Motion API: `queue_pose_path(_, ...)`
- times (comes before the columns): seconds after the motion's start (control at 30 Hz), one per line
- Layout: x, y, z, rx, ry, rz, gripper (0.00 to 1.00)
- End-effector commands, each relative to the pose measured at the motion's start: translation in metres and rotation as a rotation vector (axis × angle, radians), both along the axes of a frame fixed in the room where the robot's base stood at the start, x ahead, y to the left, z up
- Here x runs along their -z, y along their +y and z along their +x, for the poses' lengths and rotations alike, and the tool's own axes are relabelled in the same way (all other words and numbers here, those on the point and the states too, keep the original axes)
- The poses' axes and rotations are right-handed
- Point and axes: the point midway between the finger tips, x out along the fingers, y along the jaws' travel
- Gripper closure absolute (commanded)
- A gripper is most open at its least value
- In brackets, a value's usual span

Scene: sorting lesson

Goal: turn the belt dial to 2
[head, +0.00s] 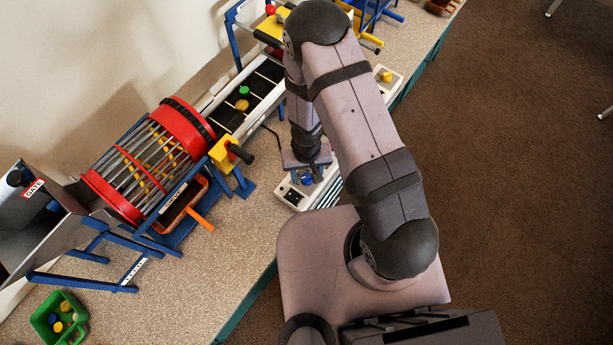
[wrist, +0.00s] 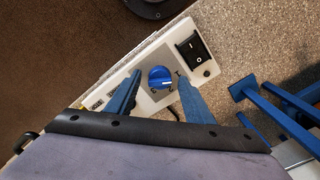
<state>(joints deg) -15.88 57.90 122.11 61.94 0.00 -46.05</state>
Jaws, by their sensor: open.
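The belt dial is a round blue knob (wrist: 160,77) with a pale pointer line, on a white control box (wrist: 150,101) in the wrist view. Small numbers are printed around it, too small to read surely. My gripper (wrist: 160,88) is open, with one blue finger on each side of the knob. I cannot tell whether the fingers touch it. In the head view the knob (head: 307,179) shows just below my gripper (head: 312,172), on the box by the bench edge.
A black rocker switch (wrist: 190,48) sits beside the dial on the same box. A dark belt (head: 232,112) carries a green and a yellow piece. A red drum (head: 183,127) with a black-handled crank stands left. A green bin (head: 45,325) holds several pieces.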

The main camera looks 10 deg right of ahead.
Motion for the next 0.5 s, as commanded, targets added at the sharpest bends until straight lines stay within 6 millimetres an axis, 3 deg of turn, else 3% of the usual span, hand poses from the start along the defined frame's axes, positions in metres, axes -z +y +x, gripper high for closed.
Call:
queue_pose_path(0.4,0.0044,0.0000,0.0001,0.000,0.000,0.000,0.53)
queue_pose_path(0.43,0.0044,0.0000,0.0000,0.000,0.000,0.000,0.55)
queue_pose_path(0.5,0.0044,0.0000,0.0000,0.000,0.000,0.000,0.72)
